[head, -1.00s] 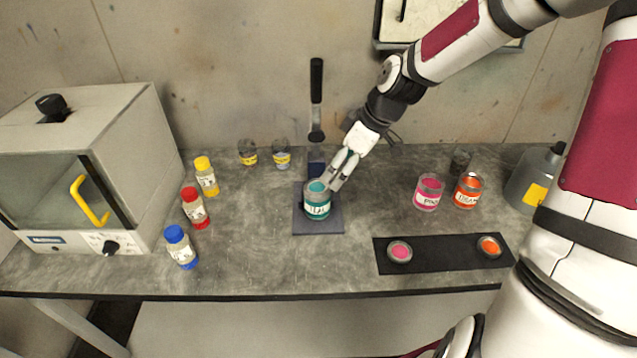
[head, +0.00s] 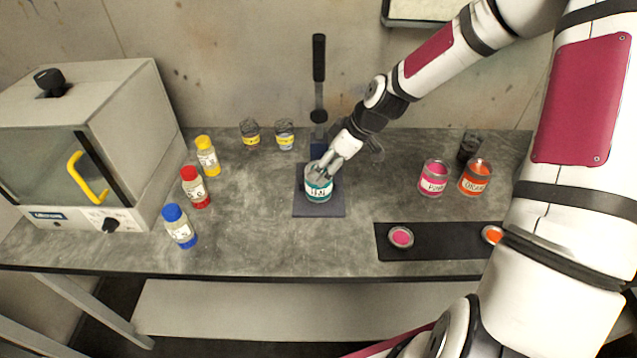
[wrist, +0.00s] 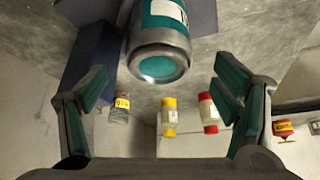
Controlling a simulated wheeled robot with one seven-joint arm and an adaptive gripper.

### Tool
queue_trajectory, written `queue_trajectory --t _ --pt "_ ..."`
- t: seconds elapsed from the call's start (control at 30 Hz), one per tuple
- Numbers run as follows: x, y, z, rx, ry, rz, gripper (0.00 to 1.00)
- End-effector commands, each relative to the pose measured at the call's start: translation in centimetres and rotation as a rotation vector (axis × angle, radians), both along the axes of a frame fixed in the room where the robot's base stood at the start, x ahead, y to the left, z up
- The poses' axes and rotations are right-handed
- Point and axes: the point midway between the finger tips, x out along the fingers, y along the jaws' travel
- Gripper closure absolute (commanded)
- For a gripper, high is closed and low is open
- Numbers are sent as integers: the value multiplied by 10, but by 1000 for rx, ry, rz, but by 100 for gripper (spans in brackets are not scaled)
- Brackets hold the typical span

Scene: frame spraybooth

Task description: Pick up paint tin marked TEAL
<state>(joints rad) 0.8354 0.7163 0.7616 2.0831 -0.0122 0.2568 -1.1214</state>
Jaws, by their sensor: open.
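The teal tin (head: 318,190), labelled TEAL on its front, stands upright and open-topped on a dark square plate (head: 318,210) at the middle of the bench. My gripper (head: 327,168) is at the tin's upper right rim in the head view, its fingers hiding part of the opening. In the wrist view the tin (wrist: 160,40) shows between and beyond the two spread fingers of my gripper (wrist: 160,105), with teal paint at its mouth. The fingers are open and not closed on the tin. Whether a fingertip touches the rim I cannot tell.
A tall black-handled lever stand (head: 318,75) rises just behind the tin. Pink (head: 433,177) and orange (head: 475,177) tins stand right, behind a black mat (head: 450,240) with lids. Bottles (head: 195,187) and an oven (head: 85,150) are left. Bare bench lies between.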

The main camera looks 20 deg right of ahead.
Motion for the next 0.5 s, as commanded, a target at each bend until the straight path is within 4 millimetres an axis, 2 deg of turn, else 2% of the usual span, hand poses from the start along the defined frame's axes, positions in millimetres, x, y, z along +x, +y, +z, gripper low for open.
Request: queue_trajectory --t 0.23,0.5 --pt "13 13 -31 1 2 2 18" --pt "16 15 -37 0 0 1 18"
